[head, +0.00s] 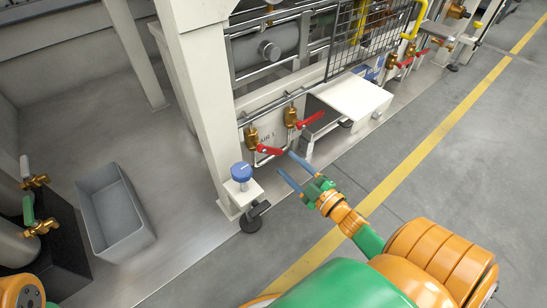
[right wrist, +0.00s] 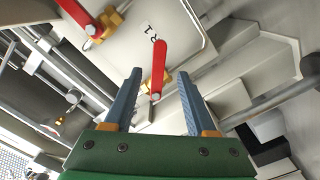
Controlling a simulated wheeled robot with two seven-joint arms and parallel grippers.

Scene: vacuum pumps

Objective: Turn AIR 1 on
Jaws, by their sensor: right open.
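The AIR 1 valve (head: 251,138) is brass with a red lever (head: 268,150), on the cream panel beside the "AIR 1" label (head: 265,138). Its lever points right and slightly down in the head view. My right gripper (head: 284,162) is open, its blue fingers pointing at the lever's free end. In the right wrist view, the red lever (right wrist: 159,62) shows between and beyond the spread fingertips (right wrist: 160,76) and partly covers the label. The fingers do not visibly grip it. My left gripper is out of view.
A second brass valve with a red lever (head: 310,119) sits just right of AIR 1. A blue-topped knob (head: 241,171) stands at the left on a small bracket. A cream box (head: 350,97) juts out to the right. A grey bin (head: 112,212) lies farther left. The floor at right is clear.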

